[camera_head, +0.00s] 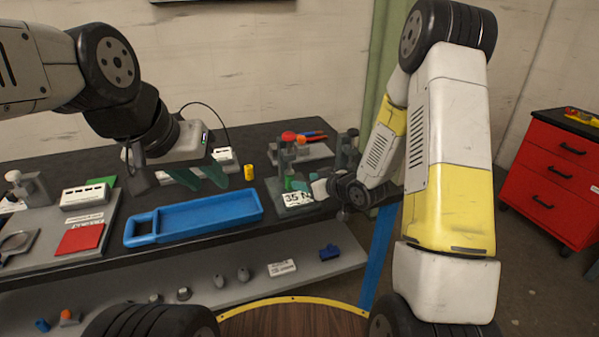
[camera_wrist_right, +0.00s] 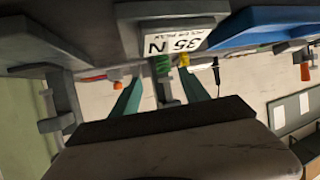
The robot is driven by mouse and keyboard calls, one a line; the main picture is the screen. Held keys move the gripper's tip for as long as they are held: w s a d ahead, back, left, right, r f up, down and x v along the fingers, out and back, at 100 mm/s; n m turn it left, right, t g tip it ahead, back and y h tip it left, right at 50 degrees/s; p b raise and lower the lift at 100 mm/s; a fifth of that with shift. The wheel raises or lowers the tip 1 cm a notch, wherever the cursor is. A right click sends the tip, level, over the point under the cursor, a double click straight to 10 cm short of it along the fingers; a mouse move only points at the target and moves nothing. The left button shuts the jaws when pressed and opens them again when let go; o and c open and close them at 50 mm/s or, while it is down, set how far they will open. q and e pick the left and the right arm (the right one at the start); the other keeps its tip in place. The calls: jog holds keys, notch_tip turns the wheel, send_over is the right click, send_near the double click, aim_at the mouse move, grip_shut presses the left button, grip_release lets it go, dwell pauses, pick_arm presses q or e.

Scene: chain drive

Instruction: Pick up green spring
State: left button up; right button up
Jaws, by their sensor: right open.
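The green spring (camera_head: 289,183) is small and upright at a grey press-like stand with a red knob (camera_head: 288,136), behind a white "35 N" label (camera_head: 298,198). It also shows in the right wrist view as a green coil (camera_wrist_right: 162,65). My right gripper (camera_head: 302,186) is open beside the stand. In the wrist view its teal fingers (camera_wrist_right: 160,82) lie to either side of the spring, with gaps; contact cannot be seen. My left gripper (camera_head: 209,186) is open and empty above the table, behind the blue tray.
The blue tray (camera_head: 128,240) lies at the table's middle front. A yellow cylinder (camera_head: 248,172) stands behind it. A red square (camera_head: 80,239) and a white box (camera_head: 84,197) are at left. A lower shelf (camera_head: 205,285) holds small parts. A red cabinet (camera_head: 555,180) stands far right.

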jog(key=shift+w+a+f, duration=0.2)
jog(key=shift+a+f, duration=0.1)
jog(key=shift+f, duration=0.2)
jog(key=x, duration=0.7)
jog(key=shift+a+f, duration=0.1)
jog(key=shift+a, duration=0.05)
grip_shut()
